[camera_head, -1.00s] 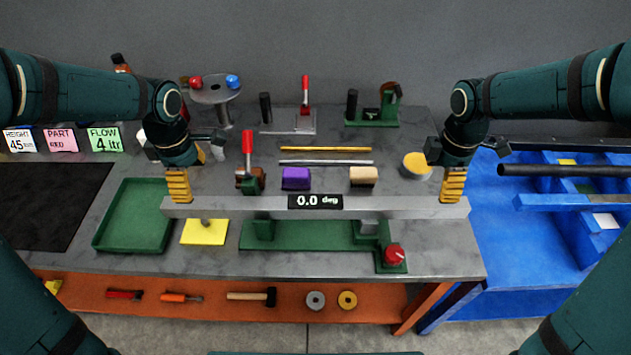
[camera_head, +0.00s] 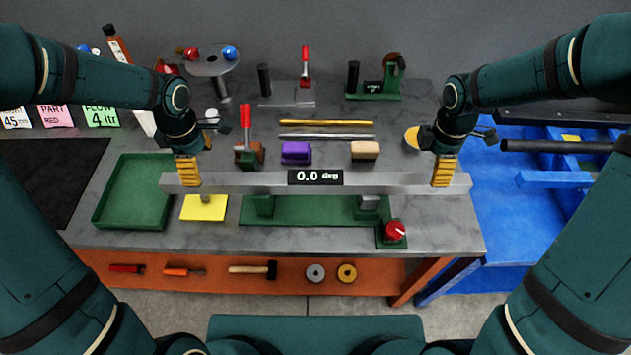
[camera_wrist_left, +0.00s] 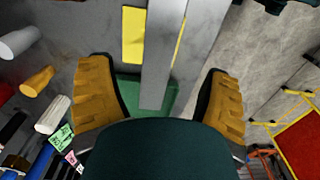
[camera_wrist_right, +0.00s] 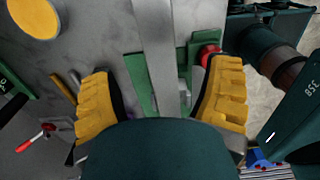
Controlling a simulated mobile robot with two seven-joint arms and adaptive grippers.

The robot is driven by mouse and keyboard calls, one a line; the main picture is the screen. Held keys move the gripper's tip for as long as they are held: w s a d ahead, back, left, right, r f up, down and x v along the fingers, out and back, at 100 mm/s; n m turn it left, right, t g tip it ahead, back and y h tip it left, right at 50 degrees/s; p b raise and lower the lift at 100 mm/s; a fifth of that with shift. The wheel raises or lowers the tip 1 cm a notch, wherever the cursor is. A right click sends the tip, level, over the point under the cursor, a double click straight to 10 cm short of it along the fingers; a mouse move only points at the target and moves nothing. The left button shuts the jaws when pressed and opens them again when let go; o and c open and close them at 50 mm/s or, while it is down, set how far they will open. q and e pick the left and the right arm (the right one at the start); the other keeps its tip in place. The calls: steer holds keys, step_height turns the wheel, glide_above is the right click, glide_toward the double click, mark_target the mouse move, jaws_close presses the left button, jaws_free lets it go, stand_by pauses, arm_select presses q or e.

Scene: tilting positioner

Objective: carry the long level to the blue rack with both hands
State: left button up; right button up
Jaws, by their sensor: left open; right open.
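The long level (camera_head: 400,183) is a grey bar with a 0.0 display, lying crosswise above the green fixture (camera_head: 310,208) and its two uprights. Whether it touches the uprights is hard to see. My left gripper (camera_head: 187,172) is at its left part, my right gripper (camera_head: 443,172) near its right end. Both are open. In the left wrist view the level (camera_wrist_left: 160,60) passes between the spread yellow fingers with gaps. In the right wrist view the level (camera_wrist_right: 158,60) also runs between open fingers. The blue rack (camera_head: 515,220) stands at the right, partly hidden by my right arm.
A green tray (camera_head: 105,205) and a yellow plate (camera_head: 204,208) are at the left. A red knob (camera_head: 395,230) sits at the fixture's front right. Behind the level are a purple block (camera_head: 296,152), a tan block (camera_head: 365,150) and a red-handled clamp (camera_head: 246,118).

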mark_target(206, 178)
arm_select(q)
step_height(206, 178, down, 8)
arm_select(e)
step_height(206, 178, down, 8)
arm_select(q)
jaws_close()
arm_select(e)
jaws_close()
